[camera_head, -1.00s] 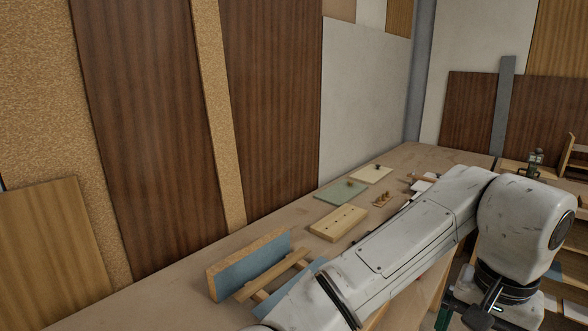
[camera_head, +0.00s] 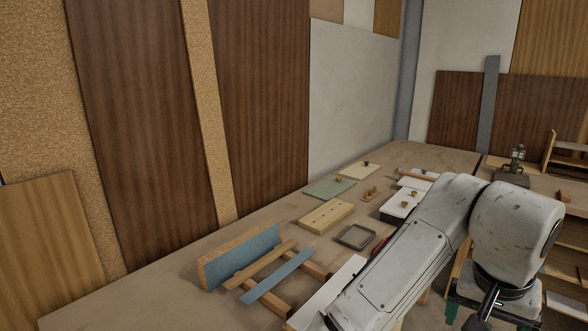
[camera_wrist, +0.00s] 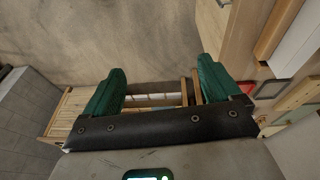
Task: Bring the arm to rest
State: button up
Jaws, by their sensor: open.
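My gripper (camera_wrist: 160,82) shows in the wrist view with its two green fingers spread apart. The gap between them holds nothing; wooden strips and a pale bar show beyond, apparently farther off. In the head view my white arm reaches across the lower right and bends down at its elbow. Only a green bit of the gripper end shows there, low at the right edge of the bench (camera_head: 160,290); the fingertips are hidden or out of frame.
On the bench lie a wooden rack with blue strips (camera_head: 278,276), a drilled wooden block (camera_head: 326,214), a grey tray (camera_head: 355,236), a green board (camera_head: 328,188) and a white-topped box (camera_head: 400,203). Shelves (camera_head: 565,225) stand at right. Bare benchtop lies at front left.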

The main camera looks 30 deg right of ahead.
jog(key=w+d+f+n+t+h, duration=0.1)
jog(key=w+d+f+n+h, duration=0.2)
jog(key=d+n+h, duration=0.15)
jog(key=a+f+n+t+y, duration=0.15)
jog(key=a+f+n, duration=0.25)
jog(key=f, duration=0.5)
jog(key=s+a+f+n+g+y, duration=0.1)
jog(key=s+a+f+n+y, duration=0.1)
jog(key=s+a+f, duration=0.3)
jog(key=s+a+f+n+g+y, duration=0.1)
jog(key=s+a+f+n+y, duration=0.1)
jog(key=s+a+f, duration=0.4)
jog(key=a+f+y, duration=0.1)
jog(key=a+f, duration=0.4)
jog(key=f, duration=0.1)
jog(key=shift+s+a+f+y, duration=0.15)
jog(key=shift+a+f+y, duration=0.15)
jog(key=shift+f+y, duration=0.1)
